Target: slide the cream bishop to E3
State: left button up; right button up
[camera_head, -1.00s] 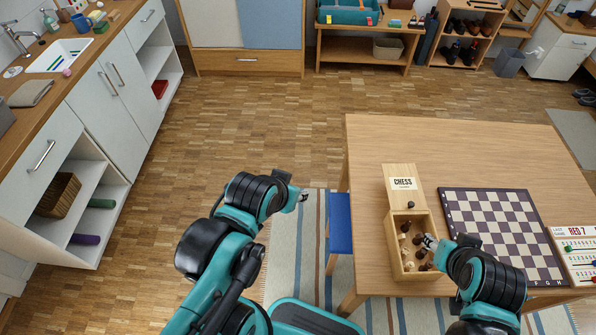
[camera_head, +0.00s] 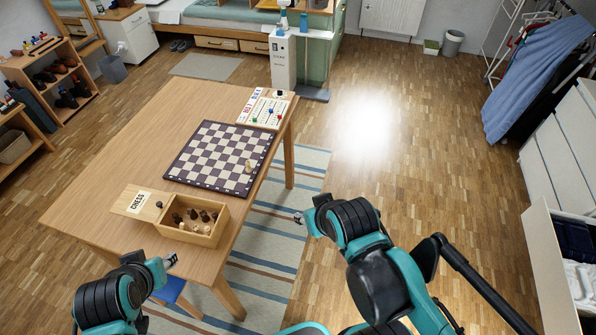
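A cream chess piece (camera_head: 248,167) stands on the dark and light chessboard (camera_head: 168,177), near the board's right edge. It is too small to tell surely whether it is the bishop, and I cannot read its square. My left gripper (camera_head: 171,261) is beside the table's near edge, below the wooden chess box in the picture. My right gripper (camera_head: 299,218) is off the table's right side, over the floor and rug, apart from the board. I see nothing held in either gripper, but their fingers are too small to judge.
The open chess box (camera_head: 222,222) holds dark and cream pieces; its lid (camera_head: 128,207) with a dark piece lies beside it. A score board (camera_head: 248,110) with coloured pegs is beyond the chessboard on the wooden table (camera_head: 92,190). A blue stool (camera_head: 170,291) stands at the near edge.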

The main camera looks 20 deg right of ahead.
aim_at(248, 169)
jog(key=k+z, duration=0.2)
jog(key=i+l, duration=0.15)
jog(key=i+l+u, duration=0.25)
jog(key=l, duration=0.35)
jog(key=i+l+u, duration=0.25)
jog(key=i+l, duration=0.15)
jog(key=l, duration=0.3)
jog(key=i+u, duration=0.3)
jog(key=i, duration=0.35)
